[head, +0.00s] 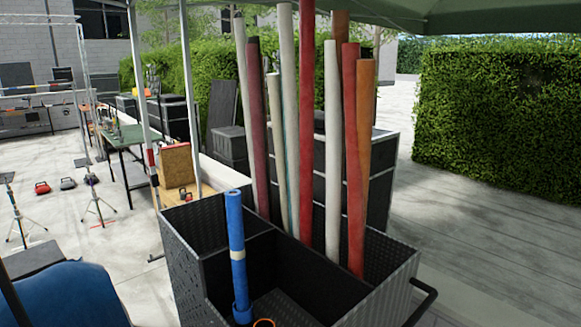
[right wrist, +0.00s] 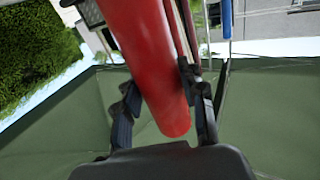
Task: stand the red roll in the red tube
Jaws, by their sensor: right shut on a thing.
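My right gripper (right wrist: 159,84) is shut around a thick red roll (right wrist: 152,60) near its rounded end, one dark finger on each side. In the head view a tall red roll (head: 306,120) stands in the dark cart and runs out of the top edge; it looks like the held one. A shorter red roll (head: 353,150) stands to its right with its top free. An orange-red ring (head: 263,323) shows at the bottom edge, beside the blue tube; I cannot tell if it is the red tube's mouth. My left gripper is not in view.
The dark open cart (head: 185,262) has inner dividers and a handle (head: 428,296) at right. Several white, maroon and orange rolls stand close around the red ones. A blue tube (head: 236,235) stands at the front. A green canopy (right wrist: 265,125) is overhead.

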